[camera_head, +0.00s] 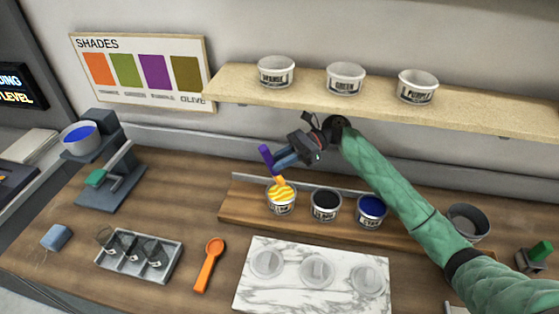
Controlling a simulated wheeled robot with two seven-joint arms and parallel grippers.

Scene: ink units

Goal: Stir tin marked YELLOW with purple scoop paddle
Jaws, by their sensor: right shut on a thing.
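My right gripper (276,163) is shut on the purple scoop paddle (266,154) above the tin rack. The paddle is tilted, with its purple handle end up and its lower, orange-yellow part reaching down to the yellow ink. The tin of yellow ink (282,207) stands at the left of the row on the wooden rack; its label is too small to read surely. The paddle's tip is hidden at the ink, so I cannot tell how deep it is. My left gripper is not in view.
A black-ink tin (326,207) and a blue-ink tin (370,212) stand beside it on the rack (235,210). An orange scoop (209,265), a glass tray (165,273) and a marble slab (290,297) lie in front. The shelf (380,98) with three tins overhangs behind.

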